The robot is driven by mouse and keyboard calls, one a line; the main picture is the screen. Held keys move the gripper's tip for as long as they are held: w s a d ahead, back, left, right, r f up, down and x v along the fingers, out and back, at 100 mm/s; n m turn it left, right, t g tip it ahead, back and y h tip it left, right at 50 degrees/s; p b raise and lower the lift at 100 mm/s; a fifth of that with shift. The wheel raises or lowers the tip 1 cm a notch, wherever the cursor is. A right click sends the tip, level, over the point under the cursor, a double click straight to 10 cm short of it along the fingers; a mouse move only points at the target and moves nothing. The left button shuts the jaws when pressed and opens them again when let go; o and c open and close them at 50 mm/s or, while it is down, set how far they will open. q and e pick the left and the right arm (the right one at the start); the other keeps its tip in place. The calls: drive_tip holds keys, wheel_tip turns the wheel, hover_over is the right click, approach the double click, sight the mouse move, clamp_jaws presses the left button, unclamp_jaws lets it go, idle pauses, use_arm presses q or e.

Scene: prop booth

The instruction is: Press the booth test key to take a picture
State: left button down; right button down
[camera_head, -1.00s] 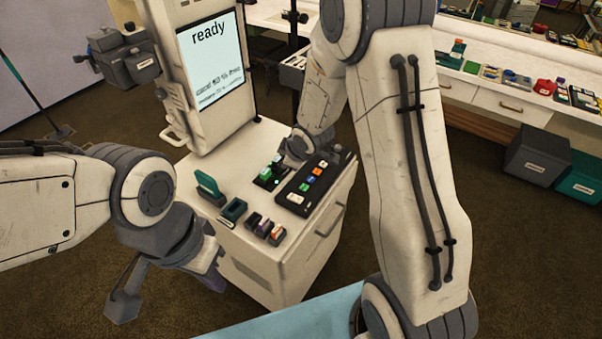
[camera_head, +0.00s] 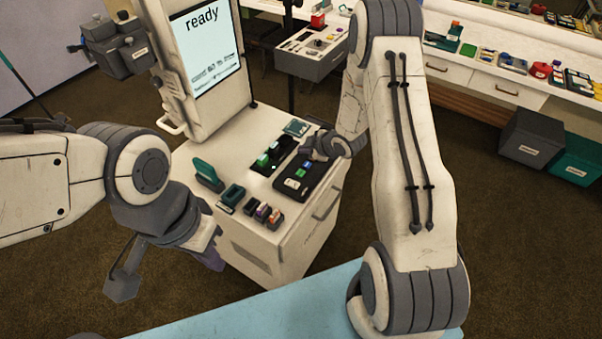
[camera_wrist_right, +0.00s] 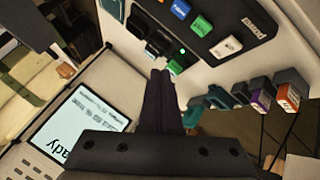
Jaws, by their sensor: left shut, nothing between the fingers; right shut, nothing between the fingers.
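The white booth cart (camera_head: 285,240) carries a screen (camera_head: 205,60) reading "ready". On its top lie a larger black key panel (camera_head: 287,197) with coloured keys and a smaller black panel (camera_head: 262,170) with green and pale keys. I cannot read which is the test key. My right gripper (camera_head: 316,147) is low at the panels' far right side, its fingertips hard to see there. In the right wrist view, its shut, empty fingers (camera_wrist_right: 160,75) overlap the smaller panel's edge beside a green key (camera_wrist_right: 176,66); contact is unclear. My left gripper (camera_head: 212,260) is beside the cart's front left, mostly hidden.
A dark green holder (camera_head: 207,175) and several small coloured blocks (camera_head: 265,212) stand along the cart's near left edge. A grey drawer unit (camera_head: 310,60) is behind. A white counter (camera_head: 480,70) and bins (camera_head: 535,135) are at right. A pale blue surface (camera_head: 260,305) is in front.

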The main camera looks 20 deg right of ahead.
sight(303, 174)
wheel_tip(303, 174, down, 7)
drive_tip(key=b, duration=0.5)
drive_tip(key=shift+f, duration=0.15)
drive_tip(key=shift+f+b, duration=0.35)
drive_tip(key=shift+f, duration=0.05)
idle(1.3)
drive_tip(key=shift+f+b, duration=0.4)
drive_tip(key=shift+b, duration=0.05)
drive_tip(key=shift+f+b, duration=0.35)
idle(0.5)
drive_tip(key=shift+r, duration=0.15)
drive_tip(key=shift+r+p, duration=0.55)
drive_tip(key=shift+r, duration=0.15)
